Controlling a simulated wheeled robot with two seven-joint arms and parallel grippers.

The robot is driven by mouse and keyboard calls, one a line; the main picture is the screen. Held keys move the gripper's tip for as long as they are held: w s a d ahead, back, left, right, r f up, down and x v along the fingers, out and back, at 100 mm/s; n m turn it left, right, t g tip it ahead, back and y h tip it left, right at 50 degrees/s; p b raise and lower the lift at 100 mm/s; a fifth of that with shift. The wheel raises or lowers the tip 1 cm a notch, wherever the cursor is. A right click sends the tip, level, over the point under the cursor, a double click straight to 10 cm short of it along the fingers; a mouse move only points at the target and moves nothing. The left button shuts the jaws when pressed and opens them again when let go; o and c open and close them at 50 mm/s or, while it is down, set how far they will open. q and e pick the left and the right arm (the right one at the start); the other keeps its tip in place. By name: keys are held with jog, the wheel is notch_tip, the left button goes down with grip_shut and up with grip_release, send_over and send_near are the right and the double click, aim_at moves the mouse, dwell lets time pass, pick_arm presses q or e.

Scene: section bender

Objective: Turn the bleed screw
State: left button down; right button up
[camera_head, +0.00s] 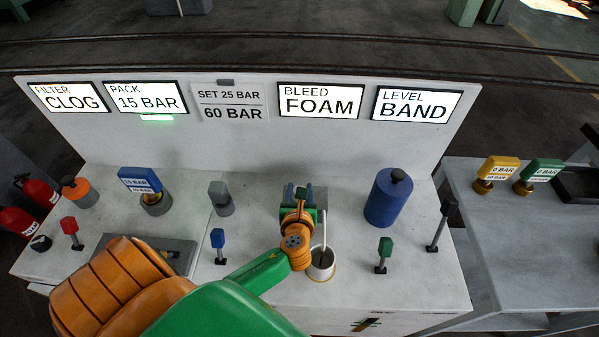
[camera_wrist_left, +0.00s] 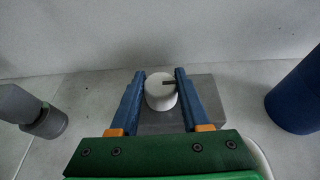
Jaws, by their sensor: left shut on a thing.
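The bleed screw (camera_wrist_left: 158,95) is a white round knob with a dark mark on its top, in the middle of the left wrist view. It sits on a grey block (camera_wrist_left: 205,95), which also shows in the head view (camera_head: 319,196). My left gripper (camera_head: 295,190) is at this block in the head view, and its arm hides the screw there. In the left wrist view its two blue fingers (camera_wrist_left: 158,78) stand on either side of the screw and are shut on it. My right gripper is not in view.
A white cup (camera_head: 321,268) with a thin tube stands in front of the block, close to my left wrist. A blue cylinder (camera_head: 388,200) stands to the right and a grey post (camera_head: 220,199) to the left. The sign panel (camera_head: 230,145) rises behind; its bleed sign (camera_head: 320,101) reads FOAM.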

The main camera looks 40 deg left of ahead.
pick_arm(q)
jog(key=shift+d+n+g+y, duration=0.1)
jog(key=shift+n+g+y, duration=0.65)
jog(key=shift+n, duration=0.25)
jog(key=shift+f+n+g+y+b, duration=0.1)
jog(key=shift+n+g+y+b, duration=0.25)
jog(key=shift+n+g+y, duration=0.45)
jog(key=shift+n+g+y+b, duration=1)
jog(key=shift+n+g+y, duration=0.05)
jog(key=shift+n+g, duration=0.75)
jog(key=shift+c, duration=1.9)
grip_release()
